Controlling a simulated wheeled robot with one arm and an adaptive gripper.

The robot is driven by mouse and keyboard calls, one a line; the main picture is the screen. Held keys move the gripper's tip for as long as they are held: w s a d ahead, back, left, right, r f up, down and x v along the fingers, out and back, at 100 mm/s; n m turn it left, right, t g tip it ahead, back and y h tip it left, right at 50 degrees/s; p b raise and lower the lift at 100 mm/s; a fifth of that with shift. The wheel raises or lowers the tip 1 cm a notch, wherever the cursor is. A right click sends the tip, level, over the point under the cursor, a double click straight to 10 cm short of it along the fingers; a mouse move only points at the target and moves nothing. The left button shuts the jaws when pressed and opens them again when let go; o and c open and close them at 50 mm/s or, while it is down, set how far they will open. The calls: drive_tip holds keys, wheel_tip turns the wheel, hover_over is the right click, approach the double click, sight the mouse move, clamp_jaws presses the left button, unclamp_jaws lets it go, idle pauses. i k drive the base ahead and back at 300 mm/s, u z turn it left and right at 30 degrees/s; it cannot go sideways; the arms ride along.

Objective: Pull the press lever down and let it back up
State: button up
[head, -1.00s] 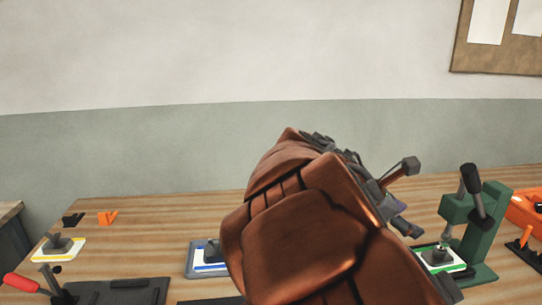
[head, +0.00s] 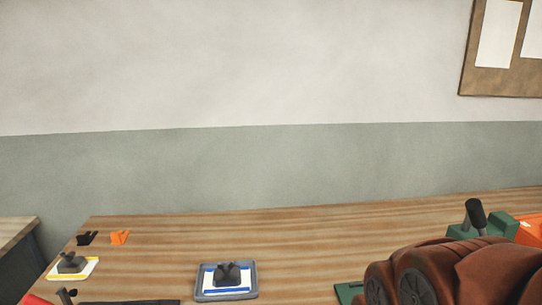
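The press is green, and only its top (head: 496,226) shows at the right in the head view. Its lever has a black grip (head: 475,212), which stands up above the press, leaning slightly. My copper-coloured arm fills the lower right corner and hides the press's lower body. My gripper is not in view, so I cannot see whether it touches the lever.
A grey tray (head: 203,294) with a blue-edged plate and dark piece stands at the lower middle. A yellow-edged plate (head: 91,268) with a dark piece, a black clip (head: 87,238) and an orange clip (head: 120,237) lie left. The back middle of the bench (head: 270,228) is clear.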

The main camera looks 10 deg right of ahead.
sight(476, 212)
drive_tip(key=u, duration=2.15)
drive_tip(key=k, duration=2.1)
drive_tip(key=z, duration=0.35)
